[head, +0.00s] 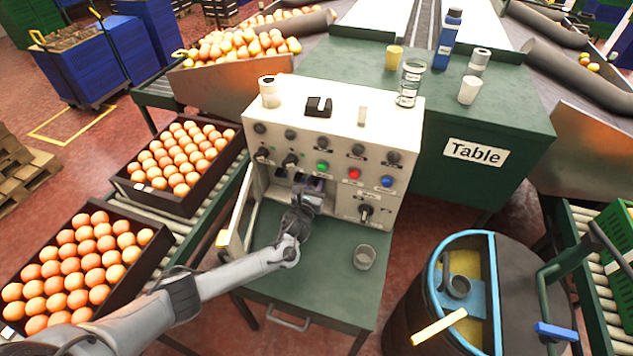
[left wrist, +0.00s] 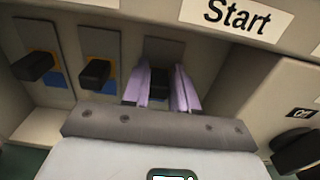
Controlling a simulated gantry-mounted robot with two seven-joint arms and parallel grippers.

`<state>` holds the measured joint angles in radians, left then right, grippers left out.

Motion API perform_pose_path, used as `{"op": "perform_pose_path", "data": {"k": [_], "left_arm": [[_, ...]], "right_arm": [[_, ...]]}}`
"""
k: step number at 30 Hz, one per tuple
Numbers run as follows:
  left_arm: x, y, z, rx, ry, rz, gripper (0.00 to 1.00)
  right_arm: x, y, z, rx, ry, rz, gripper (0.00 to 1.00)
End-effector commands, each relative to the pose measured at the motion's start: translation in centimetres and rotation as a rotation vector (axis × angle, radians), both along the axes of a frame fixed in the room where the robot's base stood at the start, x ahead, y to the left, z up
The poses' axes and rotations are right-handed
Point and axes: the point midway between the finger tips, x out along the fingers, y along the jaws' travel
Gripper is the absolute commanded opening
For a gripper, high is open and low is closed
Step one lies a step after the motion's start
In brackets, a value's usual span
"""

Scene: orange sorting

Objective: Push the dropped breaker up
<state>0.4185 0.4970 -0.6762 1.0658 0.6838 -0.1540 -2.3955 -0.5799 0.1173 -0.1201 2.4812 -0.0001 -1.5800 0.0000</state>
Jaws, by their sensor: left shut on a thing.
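Three black breaker levers stand in a row inside the recess of the white control box (head: 330,128). In the left wrist view they are the left lever (left wrist: 35,66), the middle lever (left wrist: 95,73) and the right lever (left wrist: 158,78). My left gripper (head: 313,186) reaches into the open recess. Its two purple-grey fingers (left wrist: 161,92) are shut on the right lever, one on each side. The fingers hide the colour marks around that lever, and I cannot tell whether it is up or down. My right gripper is not in view.
The box's open door (head: 238,215) stands left of my left arm. A "Start" label (left wrist: 237,16) is above the recess, and a black knob (head: 365,212) is to the right.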

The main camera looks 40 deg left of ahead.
Motion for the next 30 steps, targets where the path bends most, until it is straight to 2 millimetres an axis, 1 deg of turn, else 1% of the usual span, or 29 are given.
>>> {"op": "perform_pose_path", "data": {"k": [1, 2, 3, 5, 6, 7, 16, 20, 23, 30], "left_arm": [[0.2, 0.0, 0.7, -0.001, -0.016, 0.0, 0.0], [0.2, 0.0, 0.7, -0.001, -0.016, 0.0, 0.0], [0.2, 0.0, 0.7, -0.001, -0.017, 0.0, 0.31], [0.2, 0.0, 0.7, 0.0, -0.017, -0.001, 0.4], [0.2, 0.0, 0.7, -0.001, -0.016, -0.001, 0.46], [0.2, 0.0, 0.6, -0.001, -0.015, -0.001, 0.49], [0.0, 0.0, 0.4, 0.0, -0.011, 0.0, 0.49], [-0.7, -0.3, 0.5, 0.0, -0.009, -0.001, 0.49], [-1.8, -0.7, 0.6, 0.0, -0.008, -0.001, 0.49], [-5.7, -2.1, 0.7, -0.001, -0.009, -0.002, 0.49]], "right_arm": [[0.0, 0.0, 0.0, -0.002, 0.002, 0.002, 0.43], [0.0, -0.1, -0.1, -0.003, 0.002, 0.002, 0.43], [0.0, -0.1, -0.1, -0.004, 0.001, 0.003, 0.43], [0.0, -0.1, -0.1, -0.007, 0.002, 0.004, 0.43], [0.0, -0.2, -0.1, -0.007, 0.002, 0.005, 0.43], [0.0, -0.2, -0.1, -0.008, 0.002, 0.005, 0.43], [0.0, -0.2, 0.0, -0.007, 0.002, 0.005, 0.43], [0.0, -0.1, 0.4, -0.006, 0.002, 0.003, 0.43], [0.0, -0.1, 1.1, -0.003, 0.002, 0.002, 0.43], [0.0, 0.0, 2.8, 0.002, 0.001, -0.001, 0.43]]}}
